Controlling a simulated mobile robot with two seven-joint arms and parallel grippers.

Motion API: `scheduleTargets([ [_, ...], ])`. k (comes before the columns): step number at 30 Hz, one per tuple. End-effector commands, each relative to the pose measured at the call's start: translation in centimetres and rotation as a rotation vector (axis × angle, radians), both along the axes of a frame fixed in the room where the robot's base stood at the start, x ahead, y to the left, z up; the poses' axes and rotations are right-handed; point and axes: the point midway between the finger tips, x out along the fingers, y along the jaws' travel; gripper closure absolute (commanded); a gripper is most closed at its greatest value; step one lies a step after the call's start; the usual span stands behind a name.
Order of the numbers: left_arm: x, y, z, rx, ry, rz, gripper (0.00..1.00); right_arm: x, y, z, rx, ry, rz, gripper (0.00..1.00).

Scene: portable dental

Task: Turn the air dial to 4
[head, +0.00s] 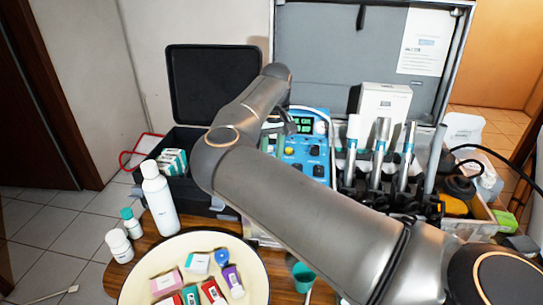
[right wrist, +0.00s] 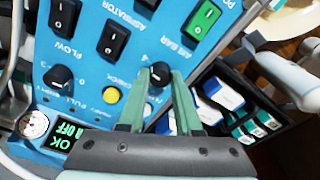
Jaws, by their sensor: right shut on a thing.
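The blue control panel (right wrist: 120,65) fills much of the right wrist view, with black switches and two black dials. My right gripper (right wrist: 161,78) has its green fingers shut on one black dial (right wrist: 160,71), the air dial, near the panel's edge. Its setting and numbers are mostly hidden by the fingers. The other dial (right wrist: 62,76), with number marks around it, sits apart to the left below the FLOW switch. In the head view the panel (head: 318,170) stands in the open case, partly behind my right arm. My left gripper is not in view.
A yellow button (right wrist: 110,95), a round gauge (right wrist: 33,124) and a green display (right wrist: 68,132) lie near the gripper. Handpieces (head: 381,135) stand right of the panel. A white bottle (head: 158,195) and a round tray (head: 128,285) stand at the front left.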

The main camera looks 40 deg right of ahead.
Motion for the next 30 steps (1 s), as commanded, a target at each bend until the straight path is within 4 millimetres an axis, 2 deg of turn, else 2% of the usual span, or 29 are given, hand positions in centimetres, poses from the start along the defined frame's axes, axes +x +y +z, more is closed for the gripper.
scheduleTargets([
  [9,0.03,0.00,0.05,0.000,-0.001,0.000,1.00,0.02,-0.05,0.12,0.001,-0.006,-0.081,1.00],
  [22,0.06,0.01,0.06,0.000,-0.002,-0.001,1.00,0.02,-0.03,0.11,0.002,-0.006,-0.088,1.00],
  [23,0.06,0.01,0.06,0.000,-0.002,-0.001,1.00,0.02,-0.03,0.11,0.002,-0.006,-0.088,0.65],
  [30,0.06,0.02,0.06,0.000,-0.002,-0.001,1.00,0.00,-0.02,0.05,0.002,-0.005,-0.087,0.38],
])
